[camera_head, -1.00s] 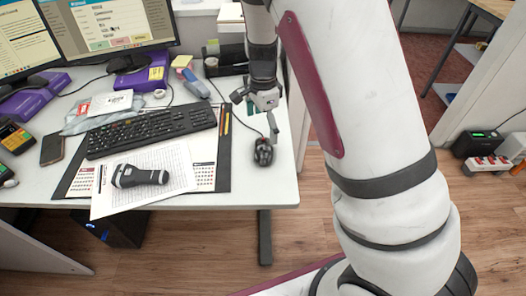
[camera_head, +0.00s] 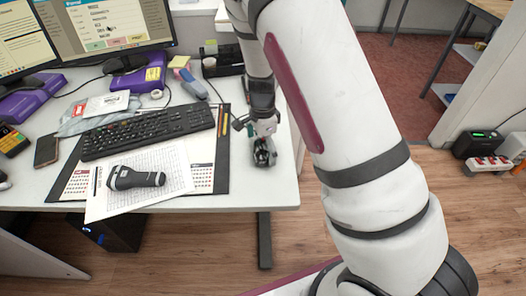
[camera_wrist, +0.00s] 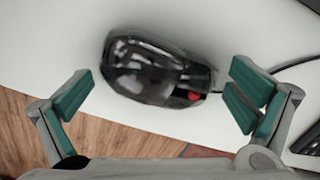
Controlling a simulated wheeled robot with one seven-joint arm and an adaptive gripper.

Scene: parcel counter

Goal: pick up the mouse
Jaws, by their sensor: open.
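The black computer mouse (camera_wrist: 155,72) lies on the white desk, near the desk's front right corner. In the wrist view it sits between and a little beyond my two open fingers, with a red spot near its right end. My gripper (camera_wrist: 160,105) is open and empty, with green pads on its fingers. In the head view my gripper (camera_head: 264,152) is over the mouse and hides most of it.
The white desk (camera_head: 222,203) ends just right of and below the mouse. A keyboard (camera_head: 147,131), a dark scanner-like device (camera_head: 137,178) on papers and a phone (camera_head: 46,150) lie to the left. A black desk organizer (camera_head: 224,67) stands behind.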

